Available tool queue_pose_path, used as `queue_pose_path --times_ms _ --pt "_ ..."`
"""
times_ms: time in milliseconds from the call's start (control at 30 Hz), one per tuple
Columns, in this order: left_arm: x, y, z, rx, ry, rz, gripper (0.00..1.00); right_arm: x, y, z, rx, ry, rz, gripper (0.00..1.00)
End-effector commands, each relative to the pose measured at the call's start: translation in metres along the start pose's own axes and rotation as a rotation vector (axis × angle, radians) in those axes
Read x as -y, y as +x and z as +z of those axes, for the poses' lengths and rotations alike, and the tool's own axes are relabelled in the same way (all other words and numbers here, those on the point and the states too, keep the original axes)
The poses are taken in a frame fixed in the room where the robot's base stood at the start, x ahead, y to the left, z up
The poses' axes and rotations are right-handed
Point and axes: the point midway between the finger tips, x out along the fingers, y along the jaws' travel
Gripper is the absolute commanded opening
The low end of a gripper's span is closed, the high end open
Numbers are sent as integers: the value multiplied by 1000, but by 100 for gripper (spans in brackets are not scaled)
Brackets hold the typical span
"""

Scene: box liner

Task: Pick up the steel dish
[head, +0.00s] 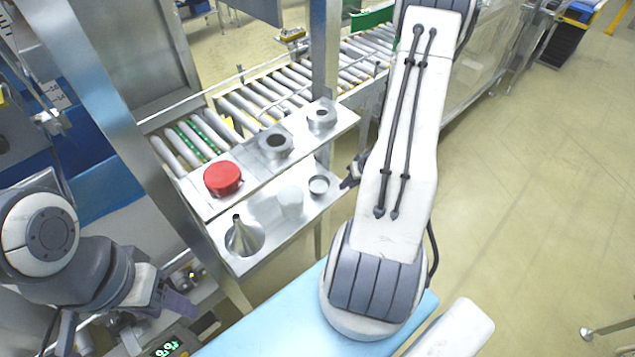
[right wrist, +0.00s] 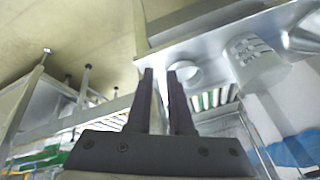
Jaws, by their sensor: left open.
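The steel dish (head: 319,185) is a small, shallow, round metal cup near the right end of the lower shelf. In the right wrist view, the dish (right wrist: 188,75) shows just beyond and to the right of the fingertips. My right gripper (head: 349,183) is just right of the dish in the head view, partly hidden by my arm. In the right wrist view, its two dark fingers (right wrist: 160,75) stand apart with nothing visibly held between them. My left gripper (head: 180,300) is at the lower left, open and away from the shelf.
A white cup (head: 290,202) and a steel funnel (head: 243,237) stand left of the dish on the lower shelf (head: 272,237). The upper shelf (head: 250,168) holds a red round part (head: 222,178) and two metal parts. A roller conveyor (head: 240,110) runs behind.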

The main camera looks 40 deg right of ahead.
Motion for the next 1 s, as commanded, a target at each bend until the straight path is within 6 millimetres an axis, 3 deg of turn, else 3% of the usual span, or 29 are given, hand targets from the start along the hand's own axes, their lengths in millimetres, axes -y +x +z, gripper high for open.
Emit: queue_pose_path --times_ms 100,300,433,700,1000 --pt "-1 -12 -1 0 2 0 57 13 8 -21 2 -5 -2 20" --pt "-1 -18 -1 0 3 0 57 22 19 -37 1 -3 -1 20" --pt "-1 -17 -1 0 3 0 57 23 28 -38 3 -3 -2 20" --pt "-1 -19 -1 0 3 0 57 23 65 -38 4 -4 -2 20" --pt "-1 -19 -1 0 3 0 57 23 71 -38 1 -3 -1 20"
